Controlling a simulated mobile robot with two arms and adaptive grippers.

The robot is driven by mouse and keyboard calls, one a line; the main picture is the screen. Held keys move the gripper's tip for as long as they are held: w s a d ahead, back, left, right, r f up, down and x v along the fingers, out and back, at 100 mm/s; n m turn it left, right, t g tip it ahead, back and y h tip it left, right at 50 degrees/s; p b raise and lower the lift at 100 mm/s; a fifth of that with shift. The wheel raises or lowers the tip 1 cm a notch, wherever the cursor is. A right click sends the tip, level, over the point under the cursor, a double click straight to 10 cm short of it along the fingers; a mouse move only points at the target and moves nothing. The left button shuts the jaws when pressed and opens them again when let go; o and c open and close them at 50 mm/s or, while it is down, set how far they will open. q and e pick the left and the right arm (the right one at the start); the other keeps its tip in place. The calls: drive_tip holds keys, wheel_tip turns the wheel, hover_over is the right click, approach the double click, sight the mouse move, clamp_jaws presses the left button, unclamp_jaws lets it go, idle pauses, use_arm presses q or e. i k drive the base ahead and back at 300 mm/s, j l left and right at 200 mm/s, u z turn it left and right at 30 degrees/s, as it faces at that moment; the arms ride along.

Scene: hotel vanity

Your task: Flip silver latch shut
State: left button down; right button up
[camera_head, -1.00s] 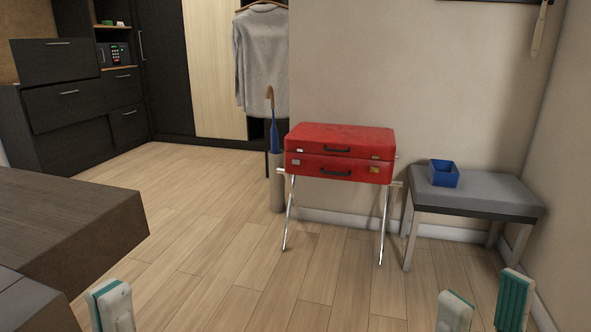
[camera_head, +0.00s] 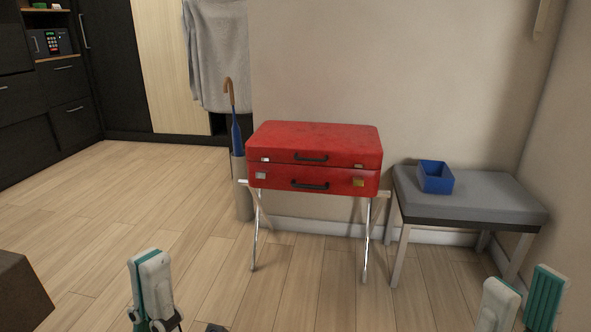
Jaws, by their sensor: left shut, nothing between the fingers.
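A red suitcase (camera_head: 315,143) rests on a folding metal stand, its front facing me. The silver latch (camera_head: 260,175) is at the left of its front, with a small pale plate above it on the lid edge. A gold latch (camera_head: 358,182) is at the right. The lid is down; whether the silver latch is flipped is too small to tell. My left gripper (camera_head: 150,268) is shut and empty, low at the left, well short of the case. My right gripper (camera_head: 522,297) is open and empty at the lower right, in front of the bench.
A grey bench (camera_head: 470,195) with a blue box (camera_head: 435,177) stands right of the case. A blue umbrella (camera_head: 236,130) in a holder stands close at its left. A dark table corner (camera_head: 22,290) shows lower left. The wooden floor (camera_head: 150,210) before the case is clear.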

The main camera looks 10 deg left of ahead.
sight(261, 174)
drive_tip(key=i+j+z, duration=0.3)
drive_tip(key=i, duration=0.3)
drive_tip(key=i+j+z, duration=0.25)
drive_tip(key=i, duration=0.35)
drive_tip(key=j, duration=0.1)
